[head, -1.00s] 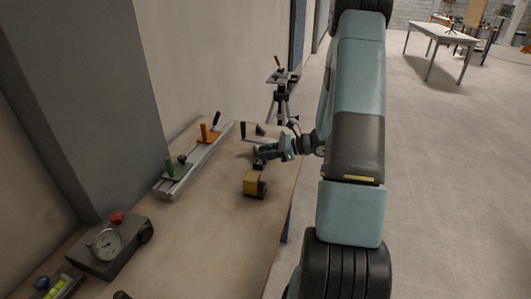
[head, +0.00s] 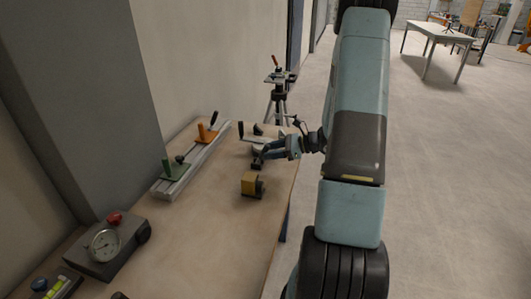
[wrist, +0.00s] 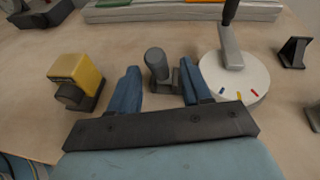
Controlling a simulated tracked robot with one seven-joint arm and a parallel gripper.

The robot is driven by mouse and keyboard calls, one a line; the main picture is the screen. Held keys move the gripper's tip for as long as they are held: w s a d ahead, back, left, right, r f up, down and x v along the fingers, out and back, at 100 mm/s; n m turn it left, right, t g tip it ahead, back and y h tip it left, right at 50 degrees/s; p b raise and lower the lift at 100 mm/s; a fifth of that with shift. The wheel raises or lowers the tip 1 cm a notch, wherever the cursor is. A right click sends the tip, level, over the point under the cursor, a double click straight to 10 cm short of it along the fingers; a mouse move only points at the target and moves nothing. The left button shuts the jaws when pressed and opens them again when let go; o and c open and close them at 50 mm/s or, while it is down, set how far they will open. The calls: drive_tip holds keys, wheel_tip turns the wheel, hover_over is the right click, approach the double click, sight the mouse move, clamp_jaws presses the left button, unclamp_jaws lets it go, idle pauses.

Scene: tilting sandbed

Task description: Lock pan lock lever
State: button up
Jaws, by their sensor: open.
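My gripper (wrist: 160,68) is open. In the wrist view its two blue fingers stand on either side of a small dark upright knob (wrist: 156,62), apart from each other; contact with the knob cannot be told. A round white disc (wrist: 252,82) with blue, red and yellow marks lies just right of the fingers. A lever with a dark handle (wrist: 230,14) rises from it. Which part is the pan lock lever is not clear. In the head view my gripper (head: 262,155) reaches low over the bench from the right and partly hides the disc; the dark-handled lever (head: 241,131) shows beyond it.
A yellow block (head: 249,184) stands nearby, left of the fingers in the wrist view. A rail with green and orange clamps (head: 190,165) lies along the wall. A dial gauge (head: 105,243) sits at the near left. The bench (head: 215,235) between is clear.

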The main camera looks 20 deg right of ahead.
drive_tip(key=v, duration=1)
drive_tip(key=shift+s+d, duration=0.25)
drive_tip(key=shift+d, duration=0.1)
drive_tip(key=s+a+r+n+g+h, duration=0.2)
drive_tip(key=s+a+r+n+g, duration=0.15)
drive_tip(key=a+r+n, duration=0.35)
drive_tip(key=s+a+r+n+g+h, duration=0.25)
drive_tip(key=s+a+r+n, duration=0.2)
drive_tip(key=a+r, duration=0.4)
drive_tip(key=s+a+r+n+t+h, duration=0.2)
drive_tip(key=s+a+r+n+h, duration=0.1)
drive_tip(key=s+r+n+h, duration=0.1)
drive_tip(key=s+a+r+n+t+h, duration=0.2)
drive_tip(key=s+a+r+n+h, duration=0.1)
drive_tip(key=s+r+n, duration=0.3)
drive_tip(key=shift+s+r+n+h, duration=0.3)
drive_tip(key=shift+s+n, duration=0.65)
drive_tip(key=shift+s, duration=1.35)
